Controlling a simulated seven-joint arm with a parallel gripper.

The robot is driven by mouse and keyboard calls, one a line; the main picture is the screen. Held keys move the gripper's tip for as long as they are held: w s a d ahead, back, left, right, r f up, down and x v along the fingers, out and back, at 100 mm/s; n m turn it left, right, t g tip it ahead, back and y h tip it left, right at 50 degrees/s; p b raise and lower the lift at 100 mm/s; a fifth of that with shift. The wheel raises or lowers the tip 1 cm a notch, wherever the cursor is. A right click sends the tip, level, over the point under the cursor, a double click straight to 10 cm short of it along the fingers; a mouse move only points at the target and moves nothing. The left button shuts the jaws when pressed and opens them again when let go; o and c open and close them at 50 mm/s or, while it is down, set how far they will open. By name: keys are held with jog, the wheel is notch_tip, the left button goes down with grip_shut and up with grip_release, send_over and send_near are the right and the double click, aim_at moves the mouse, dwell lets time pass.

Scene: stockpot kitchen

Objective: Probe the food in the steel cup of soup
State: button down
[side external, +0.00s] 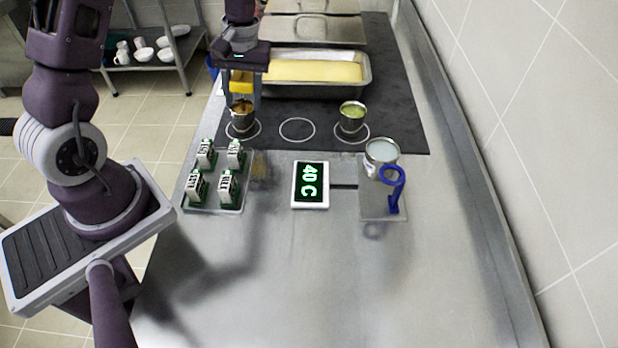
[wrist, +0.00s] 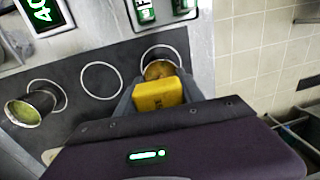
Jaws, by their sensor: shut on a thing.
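My gripper (side external: 243,94) is shut on a yellow probe handle (side external: 241,80), which it holds upright over the left steel cup. The handle also fills the jaws in the wrist view (wrist: 158,95). The left steel cup (side external: 242,126) holds orange-brown food and stands on a ringed spot; its food shows partly in the wrist view (wrist: 158,69). The probe's tip is hidden, so I cannot tell whether it touches the food. A second steel cup (side external: 352,125) with green food stands on the right ring. A white display (side external: 310,185) reads 40 C.
A steel pan of yellow food (side external: 315,73) lies behind the cups. Several small labelled green-and-white blocks (side external: 228,187) stand on a tray at left. A cup of whitish liquid (side external: 381,153) and a blue stand (side external: 393,188) are at right. The middle ring (side external: 297,129) is empty.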

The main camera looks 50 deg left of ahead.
aim_at(230, 81)
jog(key=shift+g, duration=0.6)
jog(key=shift+s+r, duration=0.4)
jog(key=shift+r, duration=0.5)
jog(key=shift+s+r, duration=0.4)
jog(key=shift+r, duration=0.55)
jog(key=shift+s+r, duration=0.4)
jog(key=shift+r, duration=0.5)
jog(key=shift+w, duration=0.1)
